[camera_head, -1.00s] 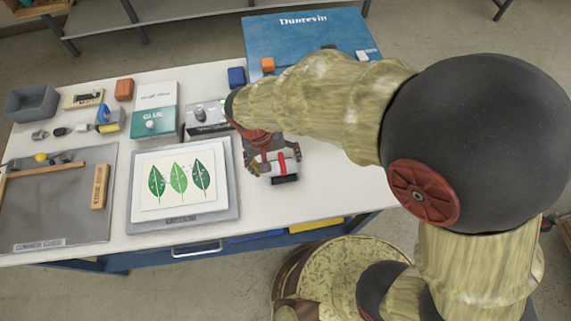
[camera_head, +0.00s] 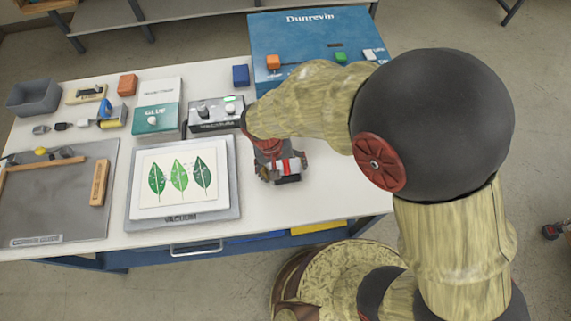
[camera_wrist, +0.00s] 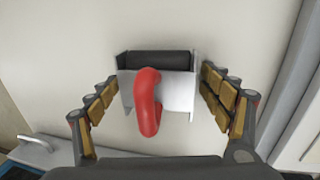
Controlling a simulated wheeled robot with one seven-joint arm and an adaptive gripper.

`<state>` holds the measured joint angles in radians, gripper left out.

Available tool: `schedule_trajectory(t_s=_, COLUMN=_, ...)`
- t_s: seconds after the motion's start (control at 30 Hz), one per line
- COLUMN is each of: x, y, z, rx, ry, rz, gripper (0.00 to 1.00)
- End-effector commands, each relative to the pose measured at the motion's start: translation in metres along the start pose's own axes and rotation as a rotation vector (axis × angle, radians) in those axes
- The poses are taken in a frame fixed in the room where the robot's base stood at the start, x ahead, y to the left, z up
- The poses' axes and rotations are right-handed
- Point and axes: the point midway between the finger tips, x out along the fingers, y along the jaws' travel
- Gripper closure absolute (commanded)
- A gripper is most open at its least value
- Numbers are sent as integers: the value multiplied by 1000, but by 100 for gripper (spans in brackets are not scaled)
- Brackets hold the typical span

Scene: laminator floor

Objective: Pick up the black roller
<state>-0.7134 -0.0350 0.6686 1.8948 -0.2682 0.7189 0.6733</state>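The black roller (camera_wrist: 158,59) sits in a pale metal bracket with a curved red handle (camera_wrist: 148,103). In the head view the roller (camera_head: 288,180) is on the white table, right of the framed leaf print, partly hidden by my gripper (camera_head: 281,168). In the wrist view my gripper (camera_wrist: 164,98) is open. One finger is left of the bracket and one is right of it, with a gap visible on each side. The fingers are around the handle and bracket and do not appear to touch them.
The leaf print lies on a grey vacuum board (camera_head: 228,207) left of my gripper. A vacuum control box (camera_head: 217,115) and a blue block (camera_head: 241,75) stand behind. The blue Dunrevin machine (camera_head: 300,40) is at the back. Bare table (camera_head: 340,180) lies to the right.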

Motion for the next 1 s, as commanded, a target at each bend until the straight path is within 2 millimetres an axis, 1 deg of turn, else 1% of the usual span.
schedule_trajectory(t_s=0.07, x=0, y=0, z=0, rx=0, ry=0, rz=0, gripper=27)
schedule_trajectory(t_s=0.7, x=0, y=-1, z=0, rx=0, ry=0, rz=-1, gripper=63)
schedule_trajectory(t_s=1.0, x=-1, y=-1, z=0, rx=0, ry=0, rz=-2, gripper=64)
